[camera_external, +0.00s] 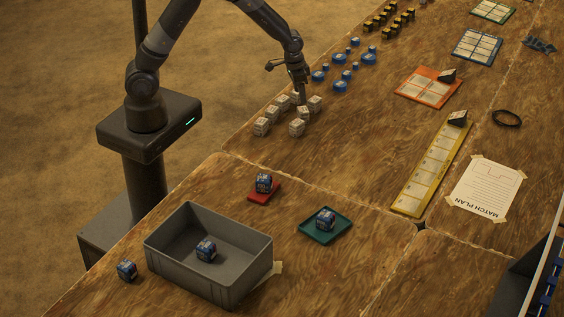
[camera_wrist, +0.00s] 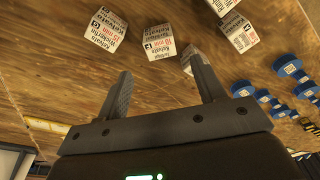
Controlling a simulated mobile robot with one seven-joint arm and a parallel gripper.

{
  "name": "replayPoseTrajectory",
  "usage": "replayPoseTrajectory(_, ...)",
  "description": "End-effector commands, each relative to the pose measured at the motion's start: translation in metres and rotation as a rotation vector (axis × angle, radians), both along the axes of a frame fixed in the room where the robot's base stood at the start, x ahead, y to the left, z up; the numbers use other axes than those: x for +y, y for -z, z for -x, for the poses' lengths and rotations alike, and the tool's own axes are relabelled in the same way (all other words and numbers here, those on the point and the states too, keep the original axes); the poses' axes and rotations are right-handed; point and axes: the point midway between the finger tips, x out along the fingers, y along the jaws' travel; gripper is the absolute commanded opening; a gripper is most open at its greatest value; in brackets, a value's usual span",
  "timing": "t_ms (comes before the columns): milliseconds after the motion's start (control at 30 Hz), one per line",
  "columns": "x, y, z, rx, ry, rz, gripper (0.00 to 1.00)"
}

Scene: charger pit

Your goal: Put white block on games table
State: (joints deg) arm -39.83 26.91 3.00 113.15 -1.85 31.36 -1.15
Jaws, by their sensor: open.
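Several small white blocks with printed labels (camera_external: 261,126) stand in a loose group on a wooden table (camera_external: 350,140). In the wrist view, white blocks (camera_wrist: 107,32) lie beyond my fingertips, and one (camera_wrist: 160,41) shows in the gap between them. Another (camera_wrist: 190,51) is partly hidden by the right finger. My gripper (camera_external: 299,100) points down at the far side of the group, very close to the blocks. In the wrist view my gripper (camera_wrist: 162,80) is open with nothing between its fingers. No label shows which surface is the games table.
Blue pieces (camera_external: 340,86) stand just beyond the white blocks. A grey bin (camera_external: 245,277) holds a blue block on the nearer table. A yellow strip (camera_external: 425,180) lies right.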

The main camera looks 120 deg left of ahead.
Motion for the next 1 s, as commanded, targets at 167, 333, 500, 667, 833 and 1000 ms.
replayPoseTrajectory(167,-0.003,-0.024,0.002,-0.001,0.001,-0.002,0.63)
replayPoseTrajectory(333,-0.004,-0.032,0.004,0.001,0.001,0.001,0.63)
replayPoseTrajectory(500,-0.004,-0.032,0.004,0.001,0.001,0.001,0.63)
replayPoseTrajectory(667,-0.014,-0.044,0.0,-0.01,0.02,-0.006,0.63)
replayPoseTrajectory(833,-0.064,-0.09,-0.008,-0.045,0.107,-0.025,0.63)
replayPoseTrajectory(1000,-0.133,-0.144,-0.005,-0.093,0.229,-0.05,0.63)
